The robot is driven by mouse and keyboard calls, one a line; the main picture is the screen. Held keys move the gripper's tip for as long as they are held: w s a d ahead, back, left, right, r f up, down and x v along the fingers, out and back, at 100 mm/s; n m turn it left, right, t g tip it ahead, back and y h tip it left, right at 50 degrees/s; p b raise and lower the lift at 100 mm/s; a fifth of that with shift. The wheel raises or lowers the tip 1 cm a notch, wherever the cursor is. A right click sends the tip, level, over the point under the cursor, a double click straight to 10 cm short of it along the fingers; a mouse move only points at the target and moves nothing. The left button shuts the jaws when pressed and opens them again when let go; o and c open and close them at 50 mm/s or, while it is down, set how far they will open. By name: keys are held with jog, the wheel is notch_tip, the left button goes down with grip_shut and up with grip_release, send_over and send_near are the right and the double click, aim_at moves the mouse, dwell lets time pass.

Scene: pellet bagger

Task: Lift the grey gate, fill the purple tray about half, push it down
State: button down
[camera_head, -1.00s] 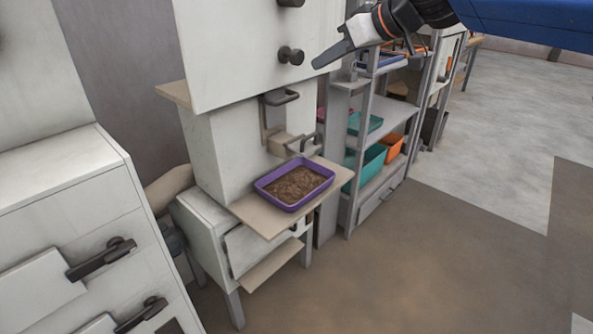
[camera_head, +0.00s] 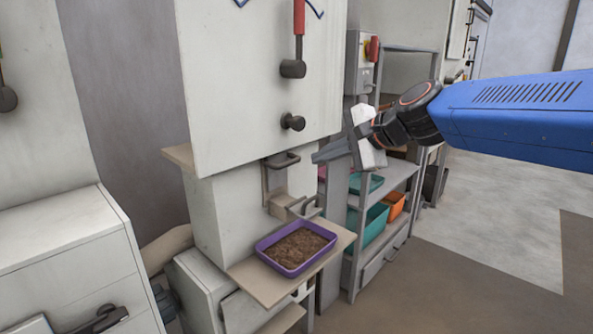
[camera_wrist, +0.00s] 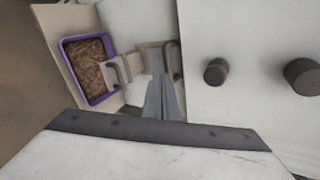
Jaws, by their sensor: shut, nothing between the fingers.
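The purple tray (camera_head: 295,248) sits on a beige shelf under the bagger's spout and holds brown pellets. It also shows in the wrist view (camera_wrist: 88,70), at the upper left. A grey gate handle (camera_head: 282,160) is on the front of the bagger, above the tray; the wrist view shows a grey handle (camera_wrist: 172,60) just beyond my fingers. A second grey handle (camera_head: 308,206) sits lower, near the tray. My gripper (camera_head: 316,158) is shut and empty, to the right of the upper handle, and its fingertips (camera_wrist: 163,78) point toward the machine front.
The white bagger (camera_head: 235,60) carries dark knobs (camera_head: 292,121) and a red-handled lever (camera_head: 298,30). A grey shelf rack (camera_head: 385,185) with teal and orange bins stands behind on the right. A white cabinet (camera_head: 60,250) is at left. The floor at right is clear.

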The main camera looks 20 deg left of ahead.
jog(key=w+a+f+m, duration=0.1)
jog(key=a+f+m, duration=0.1)
jog(key=m, duration=0.3)
jog(key=w+a+f+m, duration=0.1)
jog(key=a+f+m, duration=0.2)
jog(key=f+m, duration=0.1)
jog(key=w+a+f+m, duration=0.1)
jog(key=a+f+m, duration=0.1)
jog(key=f+m, duration=0.2)
jog(key=shift+w+a+m, duration=0.2)
jog(key=shift+a+m, duration=0.1)
jog(key=shift+m, duration=0.5)
notch_tip(320, 180, up, 2)
jog(key=shift+a+r, duration=0.1)
jog(key=shift+r, duration=0.15)
jog(key=shift+w+a+r, duration=0.1)
jog(key=shift+a+r, duration=0.05)
jog(key=shift+r, duration=0.6)
notch_tip(320, 180, up, 6)
jog(key=shift+r, duration=0.1)
